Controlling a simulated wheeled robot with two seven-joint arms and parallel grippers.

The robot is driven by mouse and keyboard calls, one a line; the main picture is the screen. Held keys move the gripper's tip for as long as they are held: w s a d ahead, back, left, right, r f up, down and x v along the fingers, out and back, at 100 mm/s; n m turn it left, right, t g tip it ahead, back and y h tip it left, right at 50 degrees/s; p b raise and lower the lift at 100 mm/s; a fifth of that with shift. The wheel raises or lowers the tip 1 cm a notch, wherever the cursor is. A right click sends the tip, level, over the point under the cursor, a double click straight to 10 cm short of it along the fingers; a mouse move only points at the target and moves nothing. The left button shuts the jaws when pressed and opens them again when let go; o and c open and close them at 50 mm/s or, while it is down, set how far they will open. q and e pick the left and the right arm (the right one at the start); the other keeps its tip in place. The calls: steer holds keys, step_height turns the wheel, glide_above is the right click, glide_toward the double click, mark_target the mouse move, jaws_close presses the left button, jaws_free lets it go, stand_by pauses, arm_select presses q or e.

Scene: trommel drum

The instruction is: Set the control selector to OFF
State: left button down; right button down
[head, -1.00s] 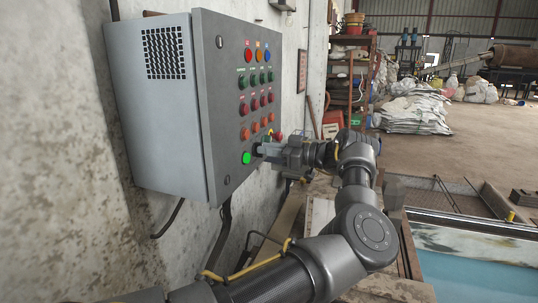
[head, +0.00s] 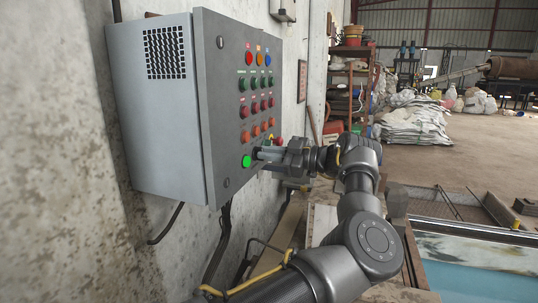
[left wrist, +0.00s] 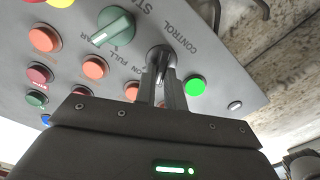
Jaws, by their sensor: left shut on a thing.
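The control selector (left wrist: 160,57) is a metallic, key-like switch under the upside-down word CONTROL in the left wrist view. My left gripper (left wrist: 163,78) has its two fingers closed around the selector's lever. In the head view, my left gripper (head: 259,153) reaches the lower part of the grey panel door (head: 225,130), just right of the lit green button (head: 246,161). The fingers hide most of the selector there, and its exact setting is hard to read. My right gripper is in neither view.
A green selector (left wrist: 117,28) and several orange buttons sit close to the fingers; the lit green button (left wrist: 196,85) is right beside them. The grey cabinet (head: 155,100) hangs on a stained wall. Shelves (head: 350,85) and white sacks (head: 412,122) stand farther back.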

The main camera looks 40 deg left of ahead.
arm_select(q)
steer(key=c, duration=1.5)
jaws_free()
steer(key=shift+v, duration=5.45)
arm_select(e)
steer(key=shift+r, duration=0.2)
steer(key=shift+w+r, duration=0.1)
